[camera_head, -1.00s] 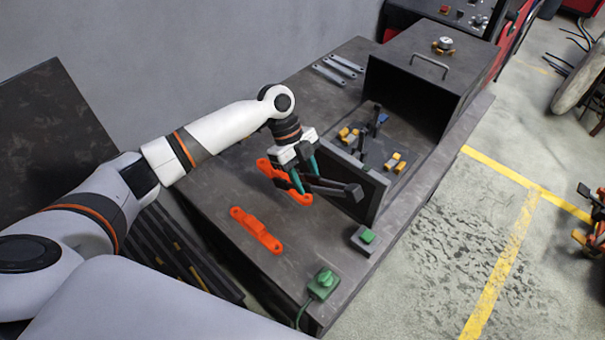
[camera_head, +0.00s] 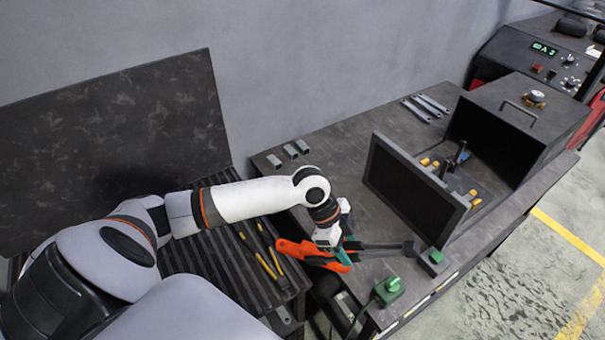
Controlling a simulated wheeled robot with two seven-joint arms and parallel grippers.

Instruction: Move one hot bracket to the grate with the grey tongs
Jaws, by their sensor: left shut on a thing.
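My left gripper (camera_head: 337,245), with teal fingers, is shut on the grey tongs (camera_head: 385,246). The tongs' dark arms reach right, over the front of the bench, with a blocky tip near the green-knobbed box. The slatted dark grate (camera_head: 205,274) lies left of the bench, partly behind my arm. Small yellow-and-grey pieces, perhaps the hot brackets (camera_head: 474,197), lie at the open oven (camera_head: 510,128), partly hidden by its door. My right gripper is out of view.
Green-knobbed boxes (camera_head: 388,287) sit at the bench's front edge. Small grey pieces (camera_head: 290,151) lie at the back left.

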